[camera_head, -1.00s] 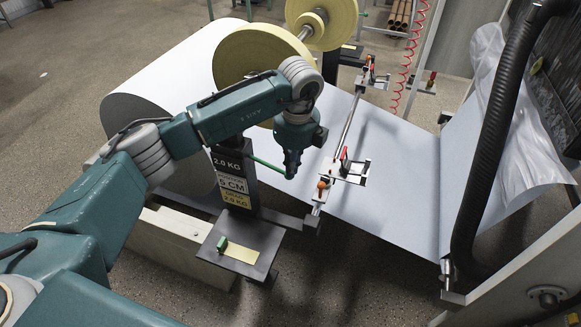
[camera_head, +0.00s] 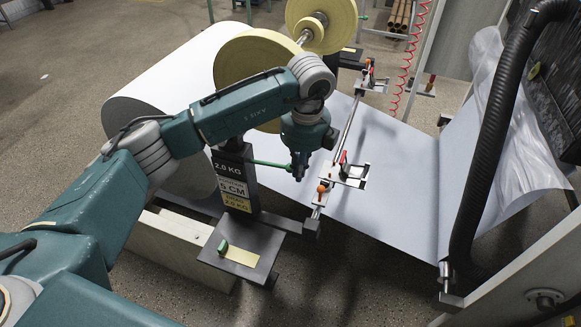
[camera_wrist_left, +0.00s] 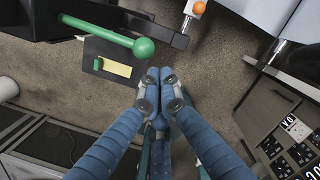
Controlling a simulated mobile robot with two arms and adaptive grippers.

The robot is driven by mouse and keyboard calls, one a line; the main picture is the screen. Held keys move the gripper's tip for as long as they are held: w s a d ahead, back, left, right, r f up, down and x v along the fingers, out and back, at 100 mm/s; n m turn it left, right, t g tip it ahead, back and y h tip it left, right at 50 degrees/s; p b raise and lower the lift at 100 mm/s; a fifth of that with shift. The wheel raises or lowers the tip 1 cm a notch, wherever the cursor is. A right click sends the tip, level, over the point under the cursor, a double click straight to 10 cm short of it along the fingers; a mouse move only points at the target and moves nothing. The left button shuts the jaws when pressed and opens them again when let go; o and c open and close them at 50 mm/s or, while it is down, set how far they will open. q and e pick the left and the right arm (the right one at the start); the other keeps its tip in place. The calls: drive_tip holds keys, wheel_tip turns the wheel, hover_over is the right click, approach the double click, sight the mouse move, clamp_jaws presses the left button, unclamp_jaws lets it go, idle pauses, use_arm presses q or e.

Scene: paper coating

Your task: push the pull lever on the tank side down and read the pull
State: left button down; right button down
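The pull lever is a green rod (camera_head: 270,163) reaching right from a dark post with a label plate (camera_head: 235,178) reading 2.0 KG and 5 CM. In the left wrist view the lever ends in a green ball (camera_wrist_left: 143,48). My left gripper (camera_head: 299,176) points down near the lever's right end in the head view. In the left wrist view its fingertips (camera_wrist_left: 160,74) are together with nothing between them, just below the green ball in the picture and apart from it. The head view hides the ball behind the gripper. My right gripper is not in view.
A dark plate (camera_head: 212,255) with a yellow strip and small green piece sits below the post. A rail (camera_head: 343,137) with clamps and an orange knob (camera_head: 322,188) crosses the white web (camera_head: 400,175). The large paper roll (camera_head: 150,95) stands behind my arm.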

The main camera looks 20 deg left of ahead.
use_arm(q)
wheel_tip(320, 180, up, 9)
drive_tip(key=shift+s+d+r, duration=0.15)
drive_tip(key=shift+s+d, duration=0.2)
drive_tip(key=shift+d, duration=0.1)
idle(0.6)
